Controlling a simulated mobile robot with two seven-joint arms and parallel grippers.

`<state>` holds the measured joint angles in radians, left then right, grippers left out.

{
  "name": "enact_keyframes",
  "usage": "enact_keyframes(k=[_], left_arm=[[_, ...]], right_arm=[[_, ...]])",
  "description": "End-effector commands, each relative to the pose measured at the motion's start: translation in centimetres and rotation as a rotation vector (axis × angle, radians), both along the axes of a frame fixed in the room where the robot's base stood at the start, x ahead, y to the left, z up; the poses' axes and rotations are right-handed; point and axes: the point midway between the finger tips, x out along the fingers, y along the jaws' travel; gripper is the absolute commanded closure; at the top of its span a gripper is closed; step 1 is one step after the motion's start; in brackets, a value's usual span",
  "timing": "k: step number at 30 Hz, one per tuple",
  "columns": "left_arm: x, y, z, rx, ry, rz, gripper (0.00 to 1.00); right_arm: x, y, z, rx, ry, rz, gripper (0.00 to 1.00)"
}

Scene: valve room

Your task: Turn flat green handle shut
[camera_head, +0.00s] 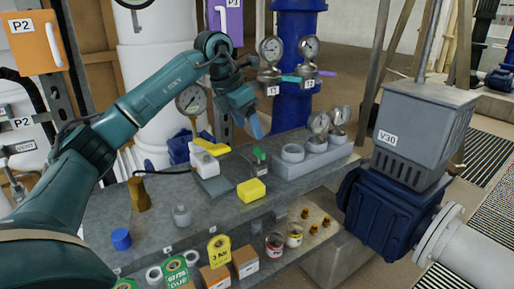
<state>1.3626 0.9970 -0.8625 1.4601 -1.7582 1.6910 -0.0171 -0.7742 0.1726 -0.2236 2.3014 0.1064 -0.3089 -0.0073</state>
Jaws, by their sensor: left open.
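A flat green-teal handle (291,79) sticks out sideways from the small valve under the left gauge (271,48), in front of the blue pipe. A tag marked T1 (272,91) hangs below that gauge. My left gripper (248,122) is open and empty, pointing down, left of the handle and lower in the picture. It is apart from the handle. A small green-topped item (259,154) stands on the bench below the gripper. My right gripper is not in view.
A second gauge (309,47) with a purple handle (327,73) stands to the right. The grey bench (110,205) holds a yellow block (251,190), a blue cap (121,239) and a gauge rack (300,170). A grey V30 box (425,115) stands at right.

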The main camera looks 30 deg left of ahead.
Motion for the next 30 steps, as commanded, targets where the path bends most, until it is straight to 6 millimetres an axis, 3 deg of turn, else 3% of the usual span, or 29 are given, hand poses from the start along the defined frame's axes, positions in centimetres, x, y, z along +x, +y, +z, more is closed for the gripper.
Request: enact_keyframes(k=[6, 12, 24, 30], left_arm=[[1.5, -0.7, -4.2, -0.001, 0.002, -0.002, 0.36], [2.4, -1.1, -6.3, -0.002, 0.001, -0.002, 0.36], [2.6, -1.2, -6.9, -0.002, -0.001, -0.002, 0.37], [2.6, -1.2, -6.8, -0.002, -0.001, -0.002, 0.54]], right_arm=[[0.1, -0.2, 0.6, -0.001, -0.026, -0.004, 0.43], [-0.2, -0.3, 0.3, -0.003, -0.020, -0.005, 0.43], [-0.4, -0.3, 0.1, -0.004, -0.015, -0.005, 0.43], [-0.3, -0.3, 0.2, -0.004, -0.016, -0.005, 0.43]])
